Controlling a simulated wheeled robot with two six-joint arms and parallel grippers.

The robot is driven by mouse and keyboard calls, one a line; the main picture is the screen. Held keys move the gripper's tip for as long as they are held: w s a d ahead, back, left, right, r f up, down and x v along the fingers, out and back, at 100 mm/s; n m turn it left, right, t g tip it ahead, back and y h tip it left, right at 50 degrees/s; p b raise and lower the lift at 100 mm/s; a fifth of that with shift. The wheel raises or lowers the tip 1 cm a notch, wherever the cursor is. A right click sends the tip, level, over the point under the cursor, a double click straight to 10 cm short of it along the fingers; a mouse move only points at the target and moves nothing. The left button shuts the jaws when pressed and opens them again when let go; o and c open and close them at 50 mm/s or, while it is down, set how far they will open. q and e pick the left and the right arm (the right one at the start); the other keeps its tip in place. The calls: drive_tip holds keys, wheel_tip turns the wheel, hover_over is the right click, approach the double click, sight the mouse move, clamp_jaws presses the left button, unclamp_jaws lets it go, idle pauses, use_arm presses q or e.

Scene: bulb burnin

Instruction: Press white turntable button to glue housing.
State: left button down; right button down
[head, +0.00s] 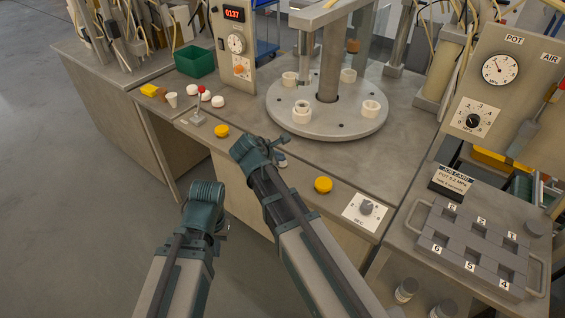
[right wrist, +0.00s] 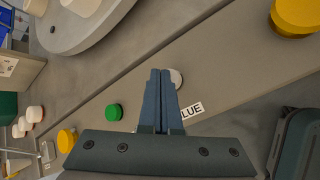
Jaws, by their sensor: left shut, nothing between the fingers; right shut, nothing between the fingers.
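The round turntable (head: 336,127) carries several cream housings, one at its front (head: 302,114). In the right wrist view a white button (right wrist: 177,78) sits on the bench front strip, beside a partly covered label ending in "LUE" (right wrist: 192,110). My right gripper (head: 280,161) is shut and empty over this strip. Its fingertips (right wrist: 160,75) overlap the button's left edge in the wrist view; I cannot tell whether they touch it. In the head view my right gripper hides most of that spot. My left gripper (head: 222,230) is shut and empty, off the bench's front edge.
A green button (right wrist: 113,111) and yellow buttons, left (head: 222,131) and right (head: 323,185), line the strip. A dial plate (head: 366,208) lies farther right. A numbered grey tray (head: 480,245) is on the right bench. A green bin (head: 194,61) stands at the back left.

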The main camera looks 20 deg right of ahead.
drive_tip(key=shift+f+b, duration=0.35)
drive_tip(key=shift+r, duration=0.15)
idle(0.5)
drive_tip(key=shift+r+p, duration=0.75)
drive_tip(key=shift+p, duration=0.2)
wheel_tip(320, 180, up, 5)
drive_tip(key=p, duration=0.5)
drive_tip(key=shift+r, duration=0.1)
